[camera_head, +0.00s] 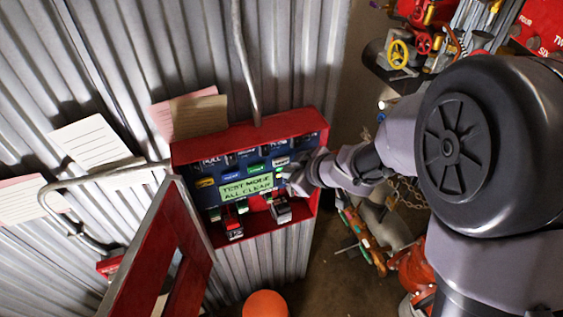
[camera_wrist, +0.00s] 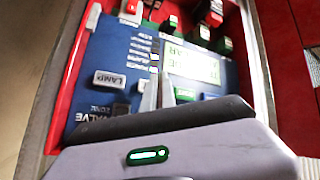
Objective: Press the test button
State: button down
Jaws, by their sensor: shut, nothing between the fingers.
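The control panel (camera_head: 204,202) is an open red box with a blue face, and its green display (camera_head: 246,187) reads "TEST MODE ALL CLEAR". Buttons in yellow, blue, white and green surround the display. In the wrist view the display (camera_wrist: 194,64) is partly legible, with a grey button marked LAMP (camera_wrist: 109,79) and a label reading VALVE to its left. I cannot tell which button is the test button. My gripper (camera_head: 290,178) is shut and empty at the panel's right side; its fingertips show in the wrist view (camera_wrist: 158,92) close over the face. Contact is unclear.
The red door (camera_head: 143,262) stands open at the panel's lower left. Switches with red and white tops (camera_head: 281,209) stick out below the display. Paper sheets (camera_head: 90,142) hang on the corrugated wall. Pipes and valves (camera_head: 398,54) crowd the right.

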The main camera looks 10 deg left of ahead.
jog(key=shift+w+a+p, duration=0.25)
jog(key=shift+w+p, duration=0.05)
jog(key=shift+w, duration=0.1)
jog(key=shift+w+a+p, duration=0.25)
jog(key=shift+w+p, duration=0.1)
jog(key=shift+w, duration=0.1)
dwell(0.9)
jog(key=shift+s, duration=0.1)
jog(key=shift+s+d, duration=0.5)
jog(key=shift+s, duration=0.25)
jog(key=shift+s+d+b, duration=0.15)
jog(key=shift+s+d, duration=0.3)
jog(key=shift+s, duration=0.25)
jog(key=shift+s+d+b, duration=0.2)
jog(key=shift+s+d, duration=0.2)
jog(key=shift+s, duration=0.35)
jog(key=shift+s+d+b, duration=0.15)
jog(key=shift+s+d, duration=0.3)
jog(key=shift+s, duration=0.25)
